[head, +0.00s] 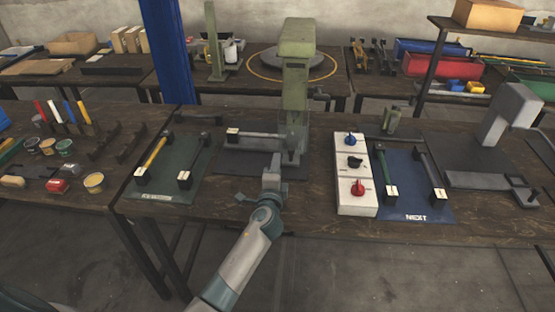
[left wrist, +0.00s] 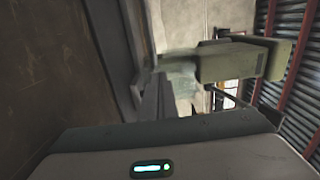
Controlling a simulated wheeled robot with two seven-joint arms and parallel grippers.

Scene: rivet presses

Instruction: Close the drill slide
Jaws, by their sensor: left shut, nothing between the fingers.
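The green drill press (head: 295,85) stands on the middle bench. A grey slide bar (head: 255,141) runs out to the left from its foot, with a pale block (head: 232,134) at its left end. I cannot tell how far the slide is open. My left gripper (head: 271,172) is shut and empty, in front of the press base and the slide, to the right of the pale block. I cannot tell whether it touches them. The left wrist view shows the green press head (left wrist: 240,58) beyond my gripper. My right gripper is not in view.
A green mat (head: 165,182) with yellow and dark handled bars lies left of the press. A white control box (head: 352,172) with blue, black and red knobs stands right, beside a blue mat (head: 412,190). Another grey press (head: 505,115) is at far right. A blue post (head: 168,50) rises behind.

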